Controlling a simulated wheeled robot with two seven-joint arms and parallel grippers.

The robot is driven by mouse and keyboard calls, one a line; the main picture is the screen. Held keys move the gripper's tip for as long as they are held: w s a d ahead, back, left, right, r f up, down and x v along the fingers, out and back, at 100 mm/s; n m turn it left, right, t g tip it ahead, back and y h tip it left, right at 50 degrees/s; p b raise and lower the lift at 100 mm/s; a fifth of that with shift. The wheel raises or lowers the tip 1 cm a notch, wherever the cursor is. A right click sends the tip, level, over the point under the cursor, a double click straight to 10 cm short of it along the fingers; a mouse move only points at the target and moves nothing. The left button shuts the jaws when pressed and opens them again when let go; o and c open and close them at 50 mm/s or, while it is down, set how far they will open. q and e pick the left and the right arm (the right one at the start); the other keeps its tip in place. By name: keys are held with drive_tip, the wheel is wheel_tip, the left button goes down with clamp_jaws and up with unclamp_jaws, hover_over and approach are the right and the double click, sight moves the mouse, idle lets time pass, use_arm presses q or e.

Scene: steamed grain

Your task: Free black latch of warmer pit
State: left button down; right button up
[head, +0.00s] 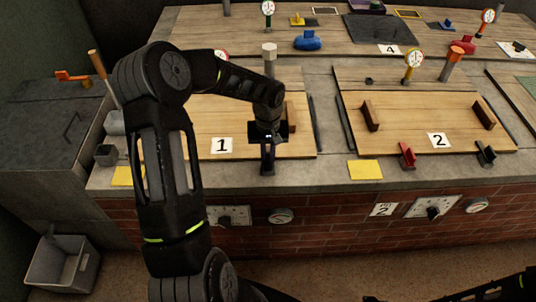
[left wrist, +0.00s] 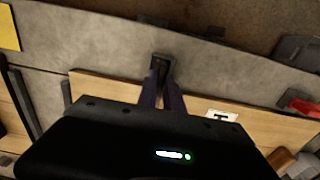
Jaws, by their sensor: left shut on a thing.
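My left gripper (head: 267,160) reaches down to the front edge of the wooden lid marked 1 (head: 205,150). Its fingers (left wrist: 163,90) are shut on a small black latch (left wrist: 162,62) on the stone ledge. In the head view the fingers mostly cover this latch. At the lid marked 2 (head: 415,110), a red latch (head: 407,155) and another black latch (head: 485,153) stand at the front edge, apart from my gripper. My right gripper is out of view; only part of that arm shows at the lower right.
Yellow cards (head: 365,169) lie on the ledge. A brick front with knobs (head: 433,212) and dials (head: 281,216) is below. A blue pot-like object (head: 307,40) stands behind. A grey bin (head: 64,263) is on the floor at left. My left arm hides part of lid 1.

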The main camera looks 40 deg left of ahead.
use_arm(q)
drive_tip(key=shift+m, duration=0.4)
idle(0.5)
drive_tip(key=m, duration=0.3)
drive_tip(key=shift+d, duration=0.1)
drive_tip(key=m, duration=0.5)
drive_tip(key=shift+d, duration=0.1)
drive_tip(key=m, duration=0.4)
drive_tip(key=m+p, duration=0.1)
drive_tip(key=m, duration=0.4)
idle(0.4)
drive_tip(key=c, duration=1.5)
unclamp_jaws()
drive_tip(key=shift+d, duration=0.1)
